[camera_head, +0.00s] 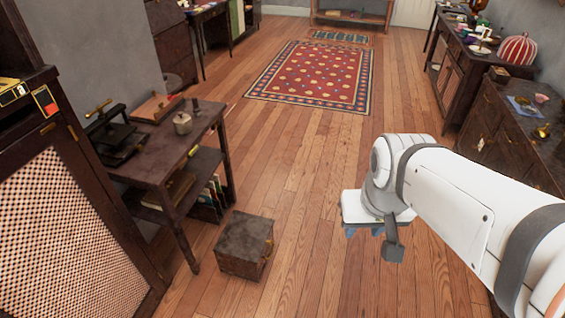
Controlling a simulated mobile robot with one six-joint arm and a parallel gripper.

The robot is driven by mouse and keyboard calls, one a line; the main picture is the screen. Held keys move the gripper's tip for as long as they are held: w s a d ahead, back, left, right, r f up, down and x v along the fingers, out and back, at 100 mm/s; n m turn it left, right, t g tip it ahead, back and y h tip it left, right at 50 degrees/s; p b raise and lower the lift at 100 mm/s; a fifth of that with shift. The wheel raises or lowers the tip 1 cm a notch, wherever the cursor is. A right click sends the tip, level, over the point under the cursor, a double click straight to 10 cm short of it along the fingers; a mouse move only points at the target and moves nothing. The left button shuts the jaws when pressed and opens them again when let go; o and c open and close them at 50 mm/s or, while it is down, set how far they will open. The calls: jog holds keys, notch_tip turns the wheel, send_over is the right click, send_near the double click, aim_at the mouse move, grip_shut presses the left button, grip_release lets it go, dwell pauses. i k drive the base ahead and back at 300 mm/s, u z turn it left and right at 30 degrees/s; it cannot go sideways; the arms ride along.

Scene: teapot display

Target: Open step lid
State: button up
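A small dark wooden step box (245,246) stands on the floor left of the picture's middle, beside the dark side table's legs. Its flat lid (245,233) looks shut, and a small brass-coloured fitting shows at its right side. My white arm reaches in from the lower right. My gripper (378,232) is at the arm's end, above the floor and to the right of the box, well apart from it. Its fingers are mostly hidden under the wrist, so I cannot tell whether they are open or shut.
A dark side table (165,150) with a press, a small pot and books on its shelf stands behind the box. A cabinet with a woven panel (70,230) is at the left. Cabinets (510,130) line the right wall. Floor around a red rug (315,75) is clear.

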aim_at(245, 237)
jog(key=u, duration=0.05)
jog(key=i, duration=1)
jog(key=u, duration=0.6)
